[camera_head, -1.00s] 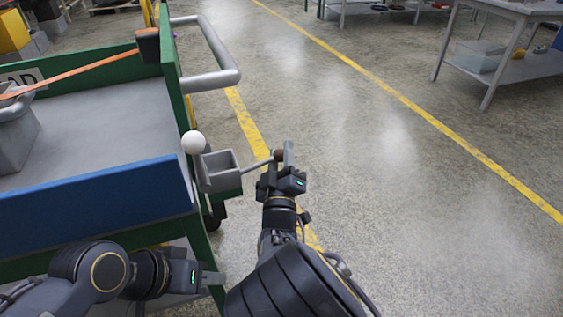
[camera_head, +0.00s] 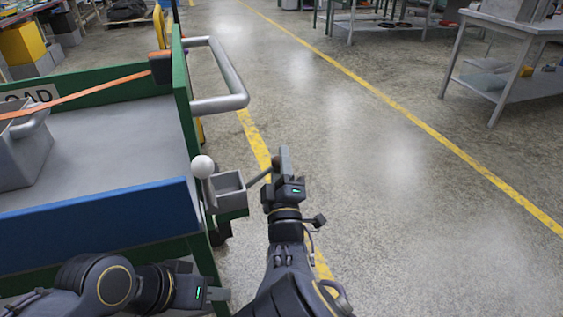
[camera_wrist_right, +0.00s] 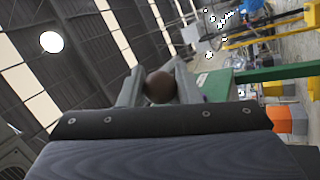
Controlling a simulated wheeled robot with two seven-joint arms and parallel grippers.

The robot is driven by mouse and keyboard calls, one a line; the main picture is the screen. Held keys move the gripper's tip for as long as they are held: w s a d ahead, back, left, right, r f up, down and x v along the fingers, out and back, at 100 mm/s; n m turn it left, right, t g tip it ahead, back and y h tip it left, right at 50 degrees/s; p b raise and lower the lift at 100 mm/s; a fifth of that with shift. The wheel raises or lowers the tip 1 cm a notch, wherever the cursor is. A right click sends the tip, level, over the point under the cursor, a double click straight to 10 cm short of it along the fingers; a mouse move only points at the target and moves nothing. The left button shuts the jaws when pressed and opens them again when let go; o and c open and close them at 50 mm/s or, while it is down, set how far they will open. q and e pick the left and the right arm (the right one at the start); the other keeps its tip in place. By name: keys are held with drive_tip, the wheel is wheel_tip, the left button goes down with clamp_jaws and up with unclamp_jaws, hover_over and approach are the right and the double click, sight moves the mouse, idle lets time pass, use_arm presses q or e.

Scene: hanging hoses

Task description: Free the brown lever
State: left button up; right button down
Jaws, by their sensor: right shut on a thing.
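The brown lever has a thin grey rod (camera_head: 259,178) that comes out of a grey open-topped box (camera_head: 229,191) on the cart's right side. Its round brown knob (camera_wrist_right: 161,87) sits between the two fingers of my right gripper (camera_head: 279,163) in the right wrist view. The right gripper is shut on this knob. In the head view the fingers mostly hide the knob. My left gripper (camera_head: 217,294) is low beside the cart, apart from the lever; its jaw gap cannot be made out.
A white ball knob (camera_head: 203,166) stands beside the box at the cart's edge. The green cart (camera_head: 182,100) has a blue front panel (camera_head: 95,228), a grey push handle (camera_head: 232,88) and an orange strap (camera_head: 80,96). The floor right of my right arm is clear; a workbench (camera_head: 510,65) is farther off.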

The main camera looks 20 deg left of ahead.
drive_tip(key=shift+s+a+r, duration=0.1)
drive_tip(key=shift+a+r, duration=0.1)
drive_tip(key=shift+r, duration=0.1)
drive_tip(key=c, duration=1.1)
unclamp_jaws()
drive_tip(key=shift+o, duration=0.2)
drive_tip(key=shift+f, duration=0.1)
drive_tip(key=shift+s+d+f, duration=0.1)
drive_tip(key=shift+s+f, duration=0.05)
drive_tip(key=shift+s, duration=0.05)
drive_tip(key=v, duration=0.7)
drive_tip(key=shift+s+f+p, duration=0.1)
drive_tip(key=shift+p, duration=0.3)
